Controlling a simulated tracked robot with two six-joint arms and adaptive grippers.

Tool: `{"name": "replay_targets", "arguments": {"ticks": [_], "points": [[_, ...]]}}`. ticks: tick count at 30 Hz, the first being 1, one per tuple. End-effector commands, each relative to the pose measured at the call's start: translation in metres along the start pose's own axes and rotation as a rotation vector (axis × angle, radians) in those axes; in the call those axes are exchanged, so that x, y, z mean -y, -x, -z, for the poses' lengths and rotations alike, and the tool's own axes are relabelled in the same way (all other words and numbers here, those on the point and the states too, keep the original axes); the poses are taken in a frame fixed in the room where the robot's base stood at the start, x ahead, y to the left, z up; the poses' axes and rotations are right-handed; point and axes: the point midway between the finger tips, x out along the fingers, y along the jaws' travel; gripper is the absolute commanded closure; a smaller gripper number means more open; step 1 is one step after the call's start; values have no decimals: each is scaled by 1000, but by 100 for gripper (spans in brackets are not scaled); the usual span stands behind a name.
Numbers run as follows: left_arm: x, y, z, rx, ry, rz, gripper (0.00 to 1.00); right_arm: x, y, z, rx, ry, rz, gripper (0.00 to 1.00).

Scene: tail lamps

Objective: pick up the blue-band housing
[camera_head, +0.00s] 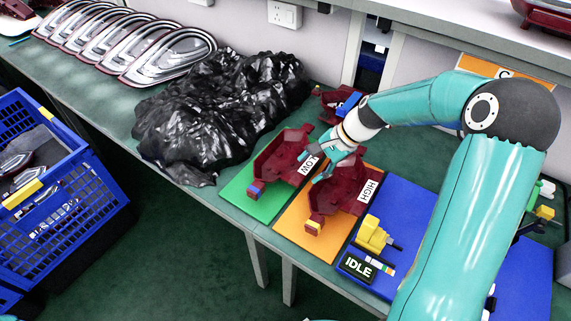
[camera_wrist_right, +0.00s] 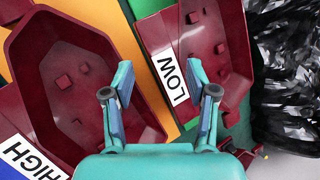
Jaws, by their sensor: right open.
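A dark red housing (camera_head: 281,157) with a blue band at its near end lies on the green mat (camera_head: 236,192), beside a LOW label. Another dark red housing (camera_head: 338,188) with a yellow band lies on the orange mat (camera_head: 297,229), beside a HIGH label. A third red housing (camera_head: 330,106) with a blue part shows behind them, partly hidden by my arm. My right gripper (camera_head: 312,170) is open and empty above the gap between the first two. In the right wrist view its fingers (camera_wrist_right: 161,82) frame the LOW label, with the LOW housing (camera_wrist_right: 218,45) right and the HIGH housing (camera_wrist_right: 75,90) left.
A crumpled black plastic sheet (camera_head: 220,110) lies left of the green mat. Several lamps (camera_head: 130,42) line the back left. A blue crate (camera_head: 60,215) stands at the left. A blue mat (camera_head: 400,205) carries yellow parts (camera_head: 371,234) and an IDLE display (camera_head: 357,267).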

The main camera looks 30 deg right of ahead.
Motion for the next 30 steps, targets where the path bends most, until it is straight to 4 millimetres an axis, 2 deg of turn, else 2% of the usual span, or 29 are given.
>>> {"name": "replay_targets", "arguments": {"ticks": [10, 20, 23, 30], "points": [[-1, 2, 0, 0, 0, 0, 60, 2, -44, -7, 4, -1, -4, 43], [-1, 2, 0, 0, 0, 0, 60, 2, -52, -7, 3, 0, -4, 43], [-1, 2, 0, 0, 0, 0, 60, 2, -52, -7, 3, -1, -5, 55], [-1, 2, 0, 0, 0, 0, 60, 2, -52, -7, 2, -1, -4, 95]]}}
